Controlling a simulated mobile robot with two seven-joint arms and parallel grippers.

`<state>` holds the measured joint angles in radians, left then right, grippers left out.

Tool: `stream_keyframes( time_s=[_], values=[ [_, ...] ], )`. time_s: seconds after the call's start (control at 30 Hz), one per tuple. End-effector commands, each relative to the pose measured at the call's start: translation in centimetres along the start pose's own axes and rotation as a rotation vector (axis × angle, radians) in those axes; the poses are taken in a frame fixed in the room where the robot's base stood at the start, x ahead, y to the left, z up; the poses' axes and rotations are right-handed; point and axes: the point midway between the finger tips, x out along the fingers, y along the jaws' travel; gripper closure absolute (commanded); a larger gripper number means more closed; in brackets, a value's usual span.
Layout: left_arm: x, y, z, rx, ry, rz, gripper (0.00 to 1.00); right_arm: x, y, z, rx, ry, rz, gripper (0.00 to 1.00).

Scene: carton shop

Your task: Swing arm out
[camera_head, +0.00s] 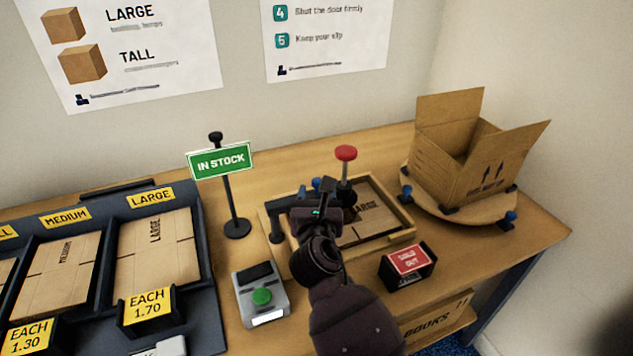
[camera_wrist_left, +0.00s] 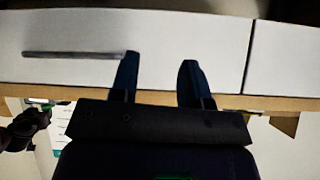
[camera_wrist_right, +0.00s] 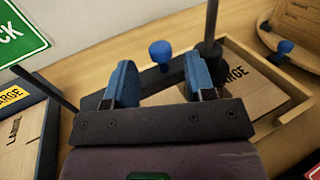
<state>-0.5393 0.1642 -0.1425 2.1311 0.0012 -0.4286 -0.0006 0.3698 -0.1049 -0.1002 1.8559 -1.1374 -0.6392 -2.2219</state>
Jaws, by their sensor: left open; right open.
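The dark swing arm (camera_head: 279,206) reaches right from a short post over a wooden tray (camera_head: 407,236) holding a flat LARGE carton (camera_head: 364,212). A red-topped plunger (camera_head: 346,153) stands above the tray. In the right wrist view, a blue knob (camera_wrist_right: 160,52) stands up from the dark bar (camera_wrist_right: 158,91). My right gripper (camera_head: 318,187) is over the tray's left part, partly hiding the arm. Its blue fingers (camera_wrist_right: 160,78) are open, with the knob showing in the gap; contact cannot be told. My left gripper (camera_wrist_left: 158,70) is open and empty before a pale panel.
An IN STOCK sign (camera_head: 221,161) and a green-button device (camera_head: 262,294) stand left of the tray. A SOLD OUT box (camera_head: 408,266) stands in front. An open carton (camera_head: 470,155) sits on a round turntable (camera_head: 434,209) at right. Carton bins (camera_head: 208,300) fill the left.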

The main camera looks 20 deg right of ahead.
Motion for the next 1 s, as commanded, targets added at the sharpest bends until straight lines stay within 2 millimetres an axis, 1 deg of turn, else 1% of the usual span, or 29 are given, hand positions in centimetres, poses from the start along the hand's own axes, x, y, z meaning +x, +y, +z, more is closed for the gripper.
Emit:
stream_keyframes(
  time_s=[0.03,0.1,0.3,0.5,0.73,0.77,1.0],
  values=[
    [0.2,0.1,0.0,-0.001,0.001,0.001,0.57,0.8,0.0,-0.2,-0.002,0.001,0.0,0.5],
    [0.5,0.1,-0.3,-0.001,0.008,0.002,0.57,1.8,0.0,-0.2,-0.002,0.001,0.0,0.5],
    [0.9,0.3,-0.5,-0.006,0.013,0.003,0.57,3.8,0.0,-0.2,-0.001,0.002,0.0,0.5],
    [0.8,0.3,-0.3,-0.008,0.009,0.002,0.57,4.5,0.0,0.0,0.0,0.0,0.0,0.5],
    [0.8,0.3,-0.2,-0.008,0.008,0.001,0.57,4.5,0.0,0.0,0.0,0.0,0.0,0.5],
    [0.8,0.3,-0.2,-0.008,0.008,0.001,0.57,4.5,0.0,0.0,0.0,0.0,0.0,0.52],
    [0.7,0.2,-0.2,-0.007,0.008,0.001,0.57,4.5,0.0,0.0,0.0,0.0,0.0,0.88]
  ],
)
